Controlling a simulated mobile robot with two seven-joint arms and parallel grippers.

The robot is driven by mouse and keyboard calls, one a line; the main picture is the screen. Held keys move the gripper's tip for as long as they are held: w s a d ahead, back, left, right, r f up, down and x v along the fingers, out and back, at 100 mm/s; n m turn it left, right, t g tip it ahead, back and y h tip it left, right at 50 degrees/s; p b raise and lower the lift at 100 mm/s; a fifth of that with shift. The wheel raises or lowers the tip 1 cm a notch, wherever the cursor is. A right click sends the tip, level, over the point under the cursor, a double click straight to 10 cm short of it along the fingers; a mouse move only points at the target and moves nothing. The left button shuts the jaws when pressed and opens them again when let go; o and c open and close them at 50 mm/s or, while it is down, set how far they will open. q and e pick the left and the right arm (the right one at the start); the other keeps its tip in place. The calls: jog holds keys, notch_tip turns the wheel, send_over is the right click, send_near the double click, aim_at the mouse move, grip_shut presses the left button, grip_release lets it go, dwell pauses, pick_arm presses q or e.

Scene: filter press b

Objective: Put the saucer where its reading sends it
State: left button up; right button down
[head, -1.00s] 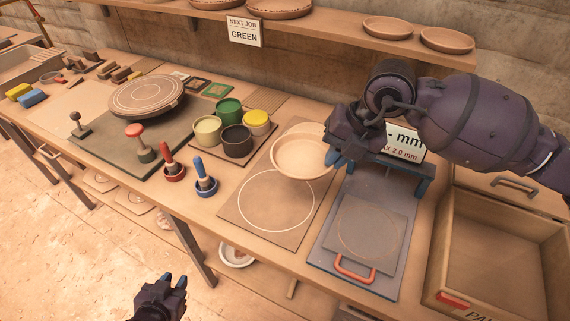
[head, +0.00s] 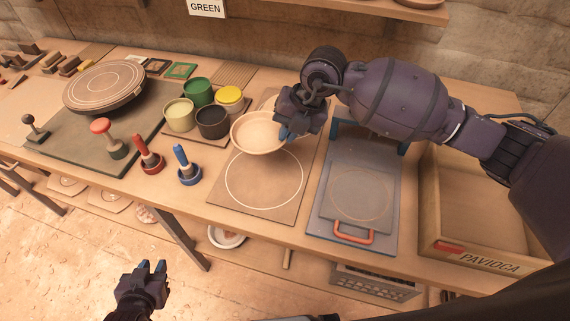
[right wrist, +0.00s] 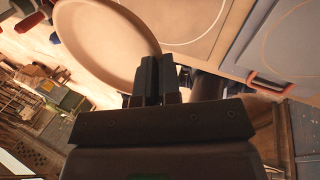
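The pale clay saucer (head: 256,131) is held at its right rim by my right gripper (head: 287,131), over the back part of the board with a white circle (head: 263,180). In the right wrist view the saucer (right wrist: 105,40) shows at the fingertips (right wrist: 157,75), which are closed on its rim. The grey gauge plate (head: 335,222) with a red handle (head: 354,233) lies to the right and is empty. My arm hides the gauge's display, so no reading shows. My left gripper (head: 152,267) is empty, low in front of the bench, its fingertips apart.
Colour pots (head: 212,121) and red (head: 148,155) and blue (head: 187,166) stamps stand left of the board. A banding wheel (head: 104,86) is further left. A wooden crate marked PAVIOCA (head: 490,263) is at the right. A GREEN sign (head: 206,8) hangs on the shelf.

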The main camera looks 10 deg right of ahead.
aim_at(283, 178)
notch_tip(283, 178, down, 15)
jog(key=shift+r, duration=0.15)
dwell(0.4)
jog(key=c, duration=1.6)
grip_release()
jog(key=v, duration=1.2)
jog(key=shift+a, duration=0.15)
